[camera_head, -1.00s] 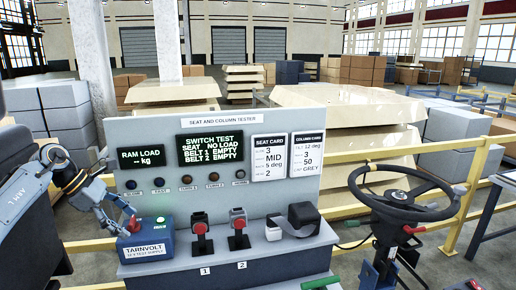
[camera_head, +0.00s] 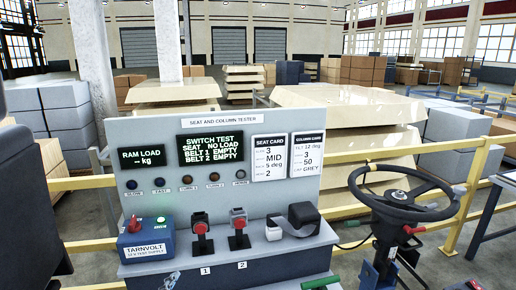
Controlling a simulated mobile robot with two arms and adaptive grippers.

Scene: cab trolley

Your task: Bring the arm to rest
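No arm or gripper of mine shows in the head view now. The blue TARNVOLT supply box (camera_head: 146,240) sits at the left end of the tester's shelf, with a red switch and a green light on top. The tester panel (camera_head: 215,125) stands upright behind it. Its RAM LOAD display (camera_head: 142,159) shows no kg value. Its SWITCH TEST display (camera_head: 210,149) reads no load for the seat and empty for belts 1 and 2.
Two red-button belt buckles (camera_head: 201,228) (camera_head: 239,222) and a black-and-grey strap unit (camera_head: 293,221) stand on the shelf. A black steering wheel (camera_head: 402,200) is at the right. A dark seat-like shape (camera_head: 30,210) fills the left edge. Yellow rails (camera_head: 455,222) run behind.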

